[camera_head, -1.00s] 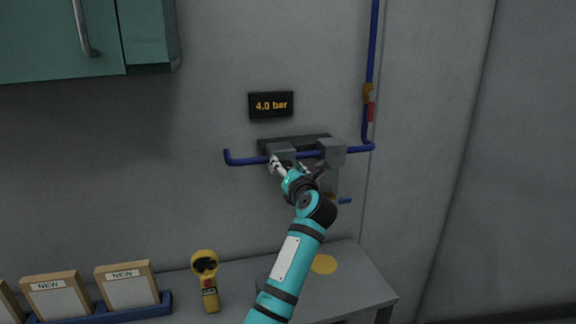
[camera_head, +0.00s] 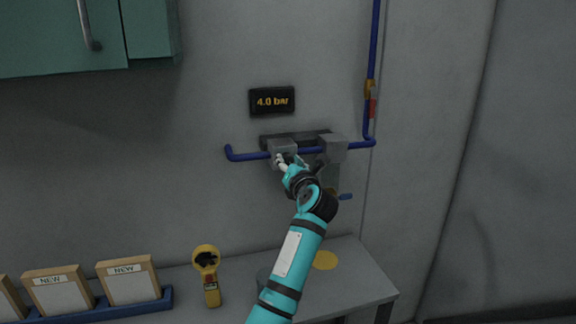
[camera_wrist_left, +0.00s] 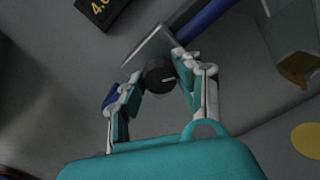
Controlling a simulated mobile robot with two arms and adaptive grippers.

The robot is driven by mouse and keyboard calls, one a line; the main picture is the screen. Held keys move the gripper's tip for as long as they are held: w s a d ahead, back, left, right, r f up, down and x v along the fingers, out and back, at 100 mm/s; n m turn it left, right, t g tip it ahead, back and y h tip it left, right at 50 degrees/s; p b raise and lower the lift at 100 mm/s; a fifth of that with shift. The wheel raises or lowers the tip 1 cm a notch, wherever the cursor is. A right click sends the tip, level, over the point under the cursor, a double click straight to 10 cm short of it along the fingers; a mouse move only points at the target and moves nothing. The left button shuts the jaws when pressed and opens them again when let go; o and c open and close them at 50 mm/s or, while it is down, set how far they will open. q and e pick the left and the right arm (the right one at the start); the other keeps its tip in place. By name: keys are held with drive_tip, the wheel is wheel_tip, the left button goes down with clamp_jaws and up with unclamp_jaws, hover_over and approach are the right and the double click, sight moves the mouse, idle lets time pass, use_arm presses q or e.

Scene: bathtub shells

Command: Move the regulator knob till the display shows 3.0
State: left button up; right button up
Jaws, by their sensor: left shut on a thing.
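The display (camera_head: 272,101) on the wall reads 4.0 bar. Part of it also shows in the left wrist view (camera_wrist_left: 100,8). Below it, the grey regulator block (camera_head: 283,147) sits on the blue pipe. In the left wrist view the black regulator knob (camera_wrist_left: 160,76) with a white mark lies between the two fingers of my left gripper (camera_wrist_left: 156,88). The gripper is shut on the knob. In the head view my left gripper (camera_head: 287,162) is at the front of the regulator block and hides the knob. My right gripper is not in view.
A second grey block (camera_head: 333,149) stands on the pipe to the right. A blue pipe (camera_head: 372,60) with a yellow and red valve runs up the wall. A yellow handheld device (camera_head: 207,274) and boxes marked NEW (camera_head: 128,280) stand on the bench (camera_head: 365,275).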

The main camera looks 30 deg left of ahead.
use_arm(q)
drive_tip(key=n+b, duration=0.4)
drive_tip(key=shift+f+n+b, duration=0.1)
drive_tip(key=shift+n+b, duration=0.2)
drive_tip(key=shift+b, duration=0.05)
drive_tip(key=shift+n, duration=0.3)
